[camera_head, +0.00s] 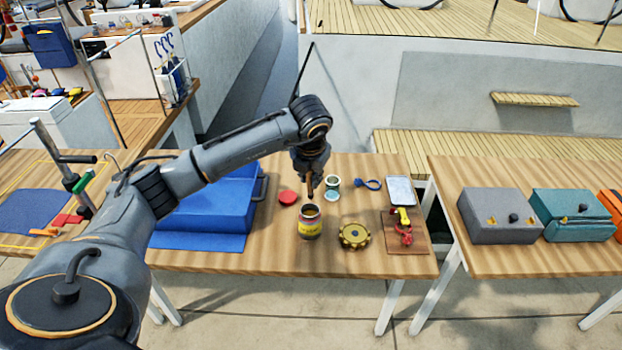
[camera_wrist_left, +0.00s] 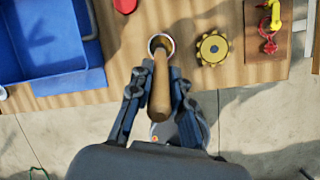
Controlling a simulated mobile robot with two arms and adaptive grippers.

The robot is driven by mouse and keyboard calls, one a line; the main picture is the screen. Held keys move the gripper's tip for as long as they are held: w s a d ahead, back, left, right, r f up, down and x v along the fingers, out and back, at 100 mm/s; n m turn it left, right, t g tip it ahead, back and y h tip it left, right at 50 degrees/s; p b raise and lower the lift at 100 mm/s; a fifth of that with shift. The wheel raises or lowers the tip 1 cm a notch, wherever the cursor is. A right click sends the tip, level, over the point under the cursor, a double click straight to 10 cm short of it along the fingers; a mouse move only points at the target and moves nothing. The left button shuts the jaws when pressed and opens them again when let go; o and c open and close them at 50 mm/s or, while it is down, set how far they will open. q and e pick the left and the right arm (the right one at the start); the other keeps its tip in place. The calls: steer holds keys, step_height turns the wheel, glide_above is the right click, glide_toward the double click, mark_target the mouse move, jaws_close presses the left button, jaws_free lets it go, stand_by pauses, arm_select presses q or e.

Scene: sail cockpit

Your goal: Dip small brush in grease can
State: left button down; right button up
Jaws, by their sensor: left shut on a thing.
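The grease can (camera_head: 310,228), dark with a yellow label and open at the top, stands on the wooden table. Its round rim also shows in the left wrist view (camera_wrist_left: 152,39). My left gripper (camera_head: 311,172) is above the can, shut on the small brush (camera_head: 311,188). The brush's wooden handle (camera_wrist_left: 158,92) lies between the fingers in the left wrist view and points toward the can mouth. The brush hangs roughly upright over the opening. I cannot tell whether its tip is inside the can. My right gripper is not in view.
A red lid (camera_head: 288,198) lies left of the can, and a brass gear (camera_head: 354,235) lies to its right. A small green-rimmed tin (camera_head: 333,182) stands behind. A blue bin (camera_head: 215,205) occupies the left; a board (camera_head: 407,243) with red and yellow hardware lies right.

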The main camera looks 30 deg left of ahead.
mark_target(309, 186)
arm_select(q)
steer(key=shift+a+f, duration=0.15)
steer(key=shift+f, duration=0.15)
steer(key=shift+b+x, duration=0.6)
steer(key=shift+x, duration=0.6)
steer(key=shift+s+f+b, duration=0.15)
steer(key=shift+f+b, duration=0.35)
steer(key=shift+f, duration=0.4)
steer(key=shift+f+b, duration=0.35)
steer(key=shift+f, duration=0.6)
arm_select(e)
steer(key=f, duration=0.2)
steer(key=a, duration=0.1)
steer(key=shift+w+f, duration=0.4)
arm_select(q)
steer(key=shift+r, duration=0.1)
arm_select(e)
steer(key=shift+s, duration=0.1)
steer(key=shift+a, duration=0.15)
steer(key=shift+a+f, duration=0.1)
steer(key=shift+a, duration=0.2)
arm_select(q)
steer(key=shift+f+b, duration=0.3)
steer(key=shift+f, duration=0.1)
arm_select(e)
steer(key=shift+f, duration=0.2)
